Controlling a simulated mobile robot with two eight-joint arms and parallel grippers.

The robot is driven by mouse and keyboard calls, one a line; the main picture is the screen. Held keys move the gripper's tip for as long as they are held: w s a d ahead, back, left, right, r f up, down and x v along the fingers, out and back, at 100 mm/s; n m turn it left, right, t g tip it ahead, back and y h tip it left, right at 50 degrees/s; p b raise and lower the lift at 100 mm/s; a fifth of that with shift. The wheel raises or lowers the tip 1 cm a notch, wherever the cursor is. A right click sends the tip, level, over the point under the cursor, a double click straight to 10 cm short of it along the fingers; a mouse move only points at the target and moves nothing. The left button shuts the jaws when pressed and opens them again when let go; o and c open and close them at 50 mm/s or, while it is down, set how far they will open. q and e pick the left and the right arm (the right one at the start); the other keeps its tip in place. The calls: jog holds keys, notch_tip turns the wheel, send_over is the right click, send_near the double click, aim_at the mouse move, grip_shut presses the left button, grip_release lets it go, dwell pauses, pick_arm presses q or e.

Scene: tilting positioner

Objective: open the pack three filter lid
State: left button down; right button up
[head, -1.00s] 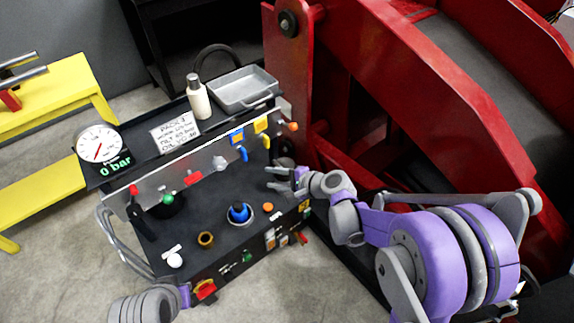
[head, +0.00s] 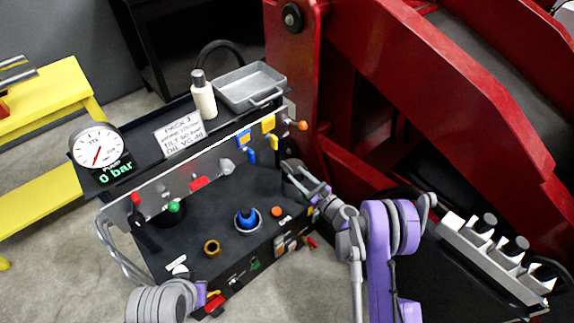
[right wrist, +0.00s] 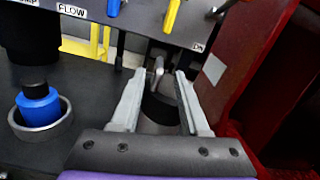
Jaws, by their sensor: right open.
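The pack is a dark console (head: 200,225) with a grey upright panel and a handwritten PACK 3 sign (head: 180,133). My right gripper (head: 300,178) is over the console's right end, beside the red frame. In the right wrist view its two fingers (right wrist: 160,76) are open. A small grey metal lever or clamp (right wrist: 157,72) shows between the fingertips, and a dark round part (right wrist: 158,108) shows below it; I cannot tell whether this is the filter lid. No contact is clear.
A blue knob in a grey ring (head: 247,218) stands left of my right gripper. Blue and yellow levers (head: 268,123) hang on the panel. A bottle (head: 203,95), a metal tray (head: 250,88) and a gauge at 0 bar (head: 97,147) are behind. The red frame (head: 292,80) is close on the right.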

aim_at(286, 164)
jog(key=x, duration=0.6)
jog(key=shift+w+a, duration=0.25)
jog(key=shift+w, duration=0.05)
grip_shut()
dwell(1.1)
